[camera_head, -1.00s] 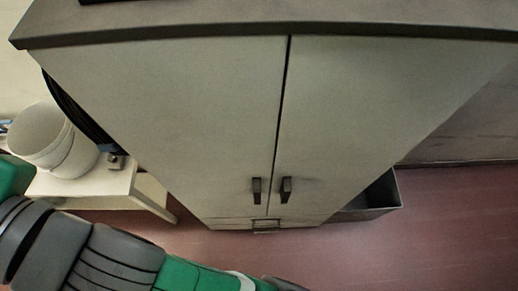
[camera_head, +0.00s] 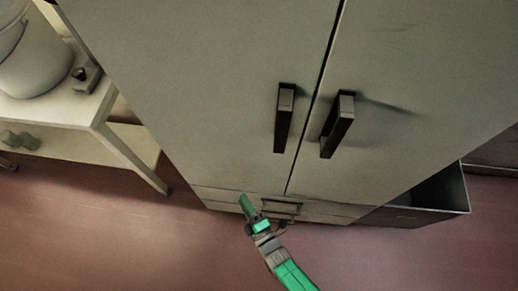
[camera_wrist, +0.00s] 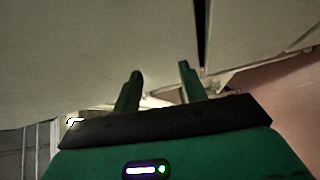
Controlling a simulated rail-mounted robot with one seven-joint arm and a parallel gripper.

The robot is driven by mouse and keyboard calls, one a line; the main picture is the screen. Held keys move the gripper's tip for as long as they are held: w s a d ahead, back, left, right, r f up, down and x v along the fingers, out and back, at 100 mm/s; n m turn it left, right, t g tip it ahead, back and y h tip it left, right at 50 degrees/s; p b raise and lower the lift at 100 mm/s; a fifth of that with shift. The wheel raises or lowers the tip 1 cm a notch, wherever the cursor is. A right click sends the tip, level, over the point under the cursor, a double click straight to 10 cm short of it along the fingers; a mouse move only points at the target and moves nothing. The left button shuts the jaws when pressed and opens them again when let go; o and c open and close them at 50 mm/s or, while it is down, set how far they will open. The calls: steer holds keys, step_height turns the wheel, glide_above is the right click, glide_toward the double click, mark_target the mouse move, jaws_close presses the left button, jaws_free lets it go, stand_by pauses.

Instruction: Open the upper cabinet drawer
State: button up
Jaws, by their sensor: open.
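The tall grey cabinet (camera_head: 220,90) has two shut doors, each with a dark upright handle. Below the doors, the head view shows a shut, shallow drawer front (camera_head: 330,211) with a small dark handle (camera_head: 281,207). My gripper (camera_head: 246,202) is low in front of the cabinet, just left of that handle, and appears apart from it. In the wrist view my gripper (camera_wrist: 159,72) has its two green fingers spread with nothing between them. The cabinet face (camera_wrist: 80,50) fills the view beyond them. The drawer handle cannot be made out clearly there.
A dark open-topped box (camera_head: 425,205) juts out at the cabinet's lower right. A white table (camera_head: 95,110) with a bucket (camera_head: 35,60) stands at left. The reddish floor (camera_head: 130,240) in front is clear.

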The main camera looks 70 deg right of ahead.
mark_target(282, 213)
steer(key=s+f+m+g+h+b, duration=0.1)
steer(key=s+f+g+h+b, duration=0.25)
steer(key=s+f, duration=1.15)
steer(key=shift+y, duration=0.25)
steer(key=w+d, duration=0.1)
steer(key=d, duration=0.1)
steer(key=w+d+r+b, duration=0.1)
steer(key=w+d+r, duration=0.1)
steer(key=d, duration=0.1)
steer(key=shift+w+d+b, duration=0.3)
steer(key=shift+b, duration=0.1)
steer(key=shift+c, duration=0.2)
jaws_close()
